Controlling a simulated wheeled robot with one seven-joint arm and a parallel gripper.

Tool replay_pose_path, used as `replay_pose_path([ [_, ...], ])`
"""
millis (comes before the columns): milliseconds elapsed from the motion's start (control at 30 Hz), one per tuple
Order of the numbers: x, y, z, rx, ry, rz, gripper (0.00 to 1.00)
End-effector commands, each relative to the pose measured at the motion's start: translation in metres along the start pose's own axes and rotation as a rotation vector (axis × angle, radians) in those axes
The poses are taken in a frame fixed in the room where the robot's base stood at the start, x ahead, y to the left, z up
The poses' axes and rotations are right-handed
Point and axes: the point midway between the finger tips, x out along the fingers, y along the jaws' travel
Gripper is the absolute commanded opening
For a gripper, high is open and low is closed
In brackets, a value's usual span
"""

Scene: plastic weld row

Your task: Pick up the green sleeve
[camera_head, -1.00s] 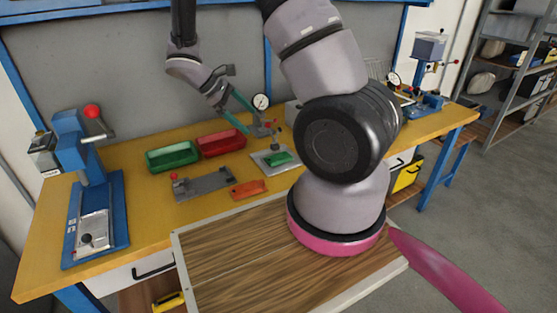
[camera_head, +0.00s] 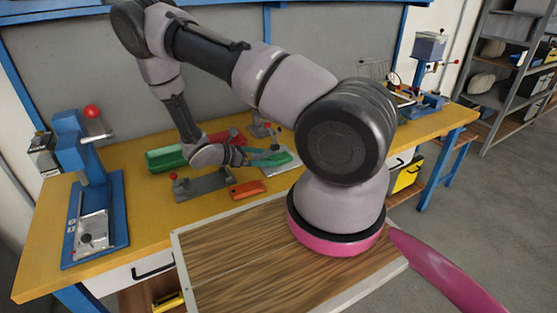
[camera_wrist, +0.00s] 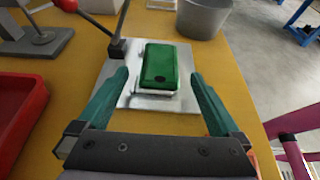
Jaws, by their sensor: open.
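The green sleeve (camera_wrist: 160,65) is a small rounded green block with a dark hole in its top. It sits on a pale grey plate (camera_wrist: 190,102) with an upright post at its left. My gripper (camera_wrist: 158,80) is open and empty. In the wrist view its two teal fingers point toward the sleeve, one on each side in the picture, with visible gaps. I cannot tell how far above the sleeve they are. In the head view my gripper (camera_head: 260,156) is beside the sleeve (camera_head: 279,158) and partly covers it.
A red bin (camera_wrist: 22,110) lies left of my gripper, and a grey bucket (camera_wrist: 204,15) stands beyond the plate. In the head view a green bin (camera_head: 163,160), an orange block (camera_head: 247,189) and a blue press (camera_head: 80,150) are on the yellow bench (camera_head: 150,210).

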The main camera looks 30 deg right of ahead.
Motion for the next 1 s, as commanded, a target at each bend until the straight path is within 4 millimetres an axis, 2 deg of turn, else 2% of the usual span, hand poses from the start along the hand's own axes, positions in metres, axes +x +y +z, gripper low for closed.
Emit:
replay_pose_path([
  [167,0.013,-0.001,0.001,0.000,0.001,-0.002,1.00],
  [433,0.052,-0.001,0.004,0.001,0.000,-0.003,1.00],
  [667,0.057,-0.001,0.003,0.001,0.002,0.000,1.00],
  [700,0.057,-0.001,0.003,0.001,0.002,0.000,0.96],
  [733,0.057,-0.001,0.003,0.001,0.002,0.000,0.85],
  [867,0.057,-0.001,0.003,0.001,0.001,0.000,0.35],
  [900,0.056,-0.001,0.003,0.001,0.001,0.000,0.20],
  [1000,0.056,-0.001,0.003,0.001,0.001,0.000,0.18],
])
